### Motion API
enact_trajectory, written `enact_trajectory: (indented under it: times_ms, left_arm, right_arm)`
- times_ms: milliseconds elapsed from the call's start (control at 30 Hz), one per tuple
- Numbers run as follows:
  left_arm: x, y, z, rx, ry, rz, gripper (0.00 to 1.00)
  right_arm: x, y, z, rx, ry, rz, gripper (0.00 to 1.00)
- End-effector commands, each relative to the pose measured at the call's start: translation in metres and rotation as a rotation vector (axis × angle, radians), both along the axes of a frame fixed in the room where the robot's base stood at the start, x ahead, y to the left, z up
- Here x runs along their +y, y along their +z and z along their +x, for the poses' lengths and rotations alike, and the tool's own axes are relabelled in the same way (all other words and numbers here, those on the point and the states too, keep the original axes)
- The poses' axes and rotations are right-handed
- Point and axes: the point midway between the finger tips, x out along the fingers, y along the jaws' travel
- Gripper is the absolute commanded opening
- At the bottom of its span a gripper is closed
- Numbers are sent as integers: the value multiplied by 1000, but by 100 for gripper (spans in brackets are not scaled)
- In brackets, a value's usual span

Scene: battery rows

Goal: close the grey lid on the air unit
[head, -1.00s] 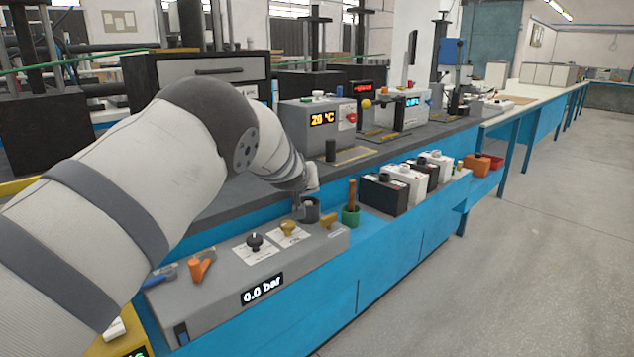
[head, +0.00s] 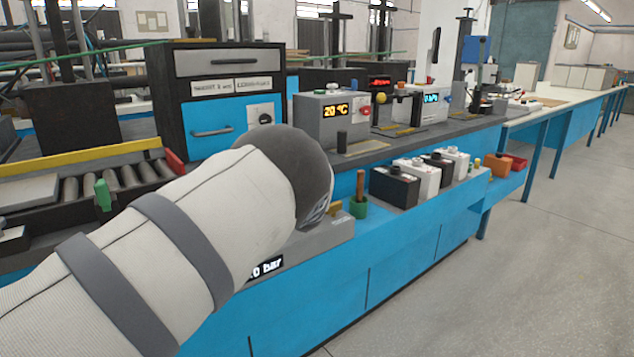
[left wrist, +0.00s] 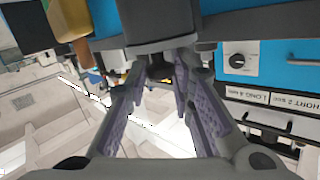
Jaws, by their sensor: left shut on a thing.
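The air unit (head: 328,238) is the long grey box on the lower blue bench in the head view. My left arm covers most of it, leaving its right end and part of the bar display showing. My left gripper (left wrist: 160,80) is hidden behind the arm in the head view. My right gripper is in neither view.
A green cup (head: 358,208) holding a brown handle stands just right of the unit. Several black and white batteries (head: 394,187) line the shelf further right. A drawer cabinet (head: 215,95) stands behind. The floor at right is clear.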

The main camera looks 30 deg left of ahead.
Motion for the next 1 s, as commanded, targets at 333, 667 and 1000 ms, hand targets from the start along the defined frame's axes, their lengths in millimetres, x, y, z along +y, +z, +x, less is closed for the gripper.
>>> enact_trajectory:
  times_ms: [333,667,1000]
  left_arm:
    - [-1,1,1,-3,-3,2,29]
    - [0,0,0,0,0,1,42]
    - [-26,10,-50,1,-1,2,42]
  right_arm:
    - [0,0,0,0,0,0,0]
    - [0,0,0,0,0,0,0]
    - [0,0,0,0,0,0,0]
